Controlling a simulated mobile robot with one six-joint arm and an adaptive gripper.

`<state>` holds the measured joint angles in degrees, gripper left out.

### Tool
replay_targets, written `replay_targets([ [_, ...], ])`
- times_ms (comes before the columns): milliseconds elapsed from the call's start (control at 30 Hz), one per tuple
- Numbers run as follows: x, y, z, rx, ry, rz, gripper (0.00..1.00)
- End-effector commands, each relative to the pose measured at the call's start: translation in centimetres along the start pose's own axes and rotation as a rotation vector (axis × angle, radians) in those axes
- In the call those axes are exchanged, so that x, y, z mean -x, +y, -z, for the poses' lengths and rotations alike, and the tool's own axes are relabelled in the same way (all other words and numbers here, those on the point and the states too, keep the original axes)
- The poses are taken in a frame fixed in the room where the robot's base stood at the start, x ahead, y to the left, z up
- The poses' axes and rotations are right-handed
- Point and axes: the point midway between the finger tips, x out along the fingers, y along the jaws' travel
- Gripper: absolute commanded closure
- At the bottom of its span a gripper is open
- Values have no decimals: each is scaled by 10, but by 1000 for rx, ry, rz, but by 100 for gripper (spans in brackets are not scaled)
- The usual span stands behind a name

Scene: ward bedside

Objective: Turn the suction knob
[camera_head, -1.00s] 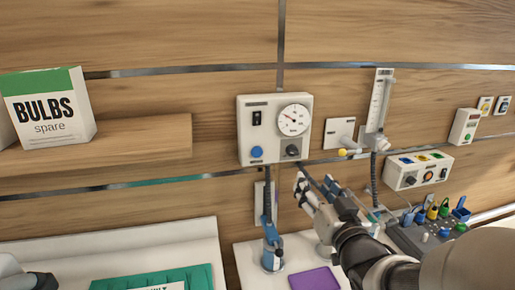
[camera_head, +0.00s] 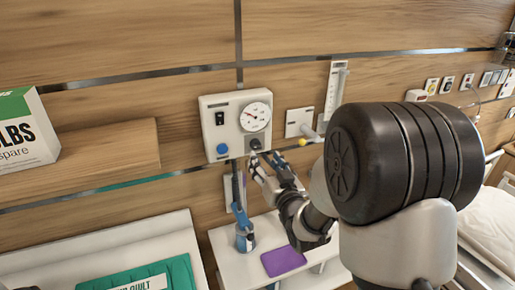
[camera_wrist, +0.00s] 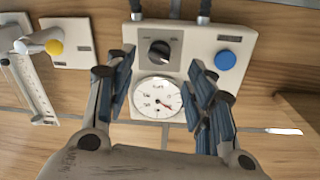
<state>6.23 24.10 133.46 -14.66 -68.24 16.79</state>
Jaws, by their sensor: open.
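The suction unit is a cream wall box (camera_head: 208,150) with a round gauge, a black rocker switch and a blue button (camera_head: 222,149). Its dark suction knob (camera_head: 255,144) sits at the lower right, below the gauge (camera_head: 255,117). In the wrist view the box appears inverted, with the knob (camera_wrist: 159,50) above the gauge (camera_wrist: 157,97). My gripper (camera_head: 267,163) is open and empty just below and in front of the knob. In the wrist view its fingers (camera_wrist: 162,68) are spread either side of the knob and gauge, and no contact shows.
A wooden shelf (camera_head: 90,160) with a bulbs box (camera_head: 22,135) is at the left. A yellow-knobbed flowmeter (camera_head: 303,141) is close on the right. Hoses enter the box.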

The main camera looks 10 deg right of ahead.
Motion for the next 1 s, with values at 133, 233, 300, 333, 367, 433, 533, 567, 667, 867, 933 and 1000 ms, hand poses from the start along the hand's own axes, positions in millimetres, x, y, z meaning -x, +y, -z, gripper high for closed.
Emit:
replay_targets([
  [133,-32,0,0,0,1,1,50],
  [233,-48,0,0,0,1,0,50],
  [300,-58,0,0,0,0,0,50],
  [333,-61,0,0,0,0,0,50],
  [367,-63,0,0,0,1,0,50],
  [433,-68,0,0,0,0,0,50],
  [533,-72,0,0,0,-1,-1,50],
  [567,-72,0,0,0,-1,-1,50],
  [667,-72,0,0,0,-1,-1,50],
  [867,-72,0,0,0,0,-1,56],
  [933,-72,0,0,0,0,-1,60],
  [1000,-72,0,0,0,0,-1,65],
])
